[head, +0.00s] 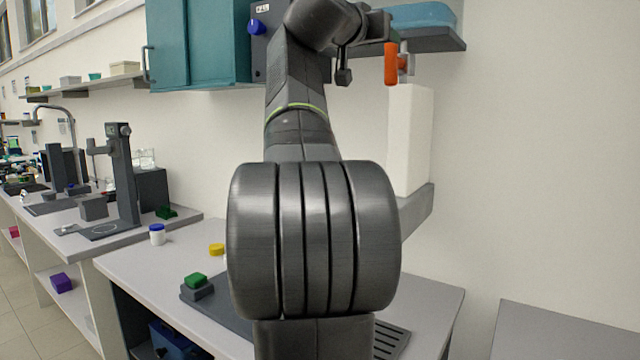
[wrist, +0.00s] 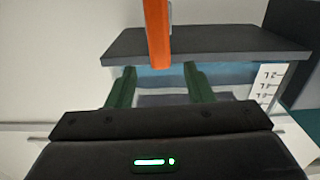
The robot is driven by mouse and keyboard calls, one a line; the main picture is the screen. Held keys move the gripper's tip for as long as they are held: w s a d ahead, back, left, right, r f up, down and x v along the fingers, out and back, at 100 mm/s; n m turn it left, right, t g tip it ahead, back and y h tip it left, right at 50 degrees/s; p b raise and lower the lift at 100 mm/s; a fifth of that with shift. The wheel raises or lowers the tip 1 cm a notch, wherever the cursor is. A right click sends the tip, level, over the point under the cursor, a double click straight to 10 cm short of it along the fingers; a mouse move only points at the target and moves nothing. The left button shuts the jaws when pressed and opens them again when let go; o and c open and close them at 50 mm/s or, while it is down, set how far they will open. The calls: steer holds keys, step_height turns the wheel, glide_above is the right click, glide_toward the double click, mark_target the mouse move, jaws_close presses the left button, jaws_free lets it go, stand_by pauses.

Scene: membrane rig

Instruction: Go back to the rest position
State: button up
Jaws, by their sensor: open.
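My gripper (wrist: 160,72) shows in the wrist view with its two green fingers apart and nothing between them. An orange lever (wrist: 157,32) hangs upright just beyond the fingertips, in front of a dark slab (wrist: 215,42). The lever also shows in the head view (head: 391,64), near the top, by a white column (head: 411,140). In the head view my arm fills the middle and rises to the top. I cannot make out the fingers there.
A teal cabinet (head: 195,45) hangs left of my arm, and a dark wall shelf (head: 425,40) is at right. The bench (head: 140,265) below holds a green-topped block (head: 196,285), a yellow piece (head: 216,249) and a blue-capped jar (head: 157,235). The right wall is bare.

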mark_target(386, 45)
steer(key=p+x, duration=0.2)
steer(key=x, duration=0.5)
steer(key=shift+w+r, duration=0.1)
steer(key=shift+w+n, duration=0.2)
steer(key=shift+n, duration=0.1)
steer(key=shift+w+a+n+p, duration=0.1)
steer(key=shift+n+p, duration=0.2)
steer(key=shift+n, duration=0.2)
steer(key=shift+a+n, duration=0.15)
steer(key=shift+n, duration=0.15)
steer(key=shift+f+n, duration=0.2)
steer(key=shift+n, duration=0.2)
